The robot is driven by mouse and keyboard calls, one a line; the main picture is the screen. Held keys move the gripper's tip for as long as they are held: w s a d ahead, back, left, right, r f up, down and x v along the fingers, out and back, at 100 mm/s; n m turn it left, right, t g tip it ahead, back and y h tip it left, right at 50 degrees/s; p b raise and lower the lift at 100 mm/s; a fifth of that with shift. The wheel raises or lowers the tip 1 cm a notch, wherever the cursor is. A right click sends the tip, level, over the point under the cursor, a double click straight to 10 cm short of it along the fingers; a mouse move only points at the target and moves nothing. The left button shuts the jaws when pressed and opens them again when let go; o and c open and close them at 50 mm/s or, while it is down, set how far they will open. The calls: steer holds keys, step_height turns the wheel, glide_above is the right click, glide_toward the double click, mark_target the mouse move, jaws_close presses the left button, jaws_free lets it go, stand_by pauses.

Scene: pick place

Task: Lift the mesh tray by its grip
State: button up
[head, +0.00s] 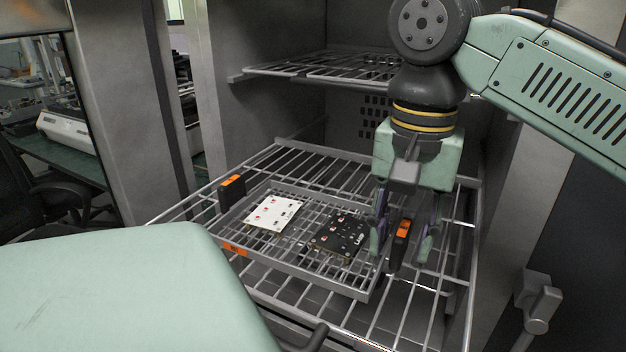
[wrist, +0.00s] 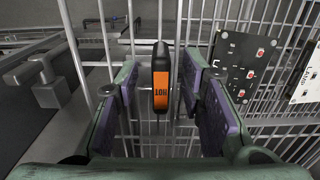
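The grey mesh tray (head: 318,284) rests on a wire rack inside the metal cabinet, with a white board (head: 272,213) and a black board (head: 341,237) lying in it. Its right grip (head: 400,243) is a black upright block with an orange label; a matching left grip (head: 231,189) stands at the far left end. My gripper (head: 403,240) points down over the right grip, its fingers apart on either side. In the wrist view the grip (wrist: 161,78) stands between the purple-padded fingers, with gaps on both sides, so the gripper is open.
The pulled-out wire rack (head: 418,308) lies under the tray. Another wire shelf (head: 330,66) is above and behind. The cabinet wall is at the left, and a dark latch (head: 537,300) sticks out at the lower right.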

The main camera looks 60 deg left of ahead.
steer(key=shift+c, duration=0.2)
jaws_close()
stand_by(0.4)
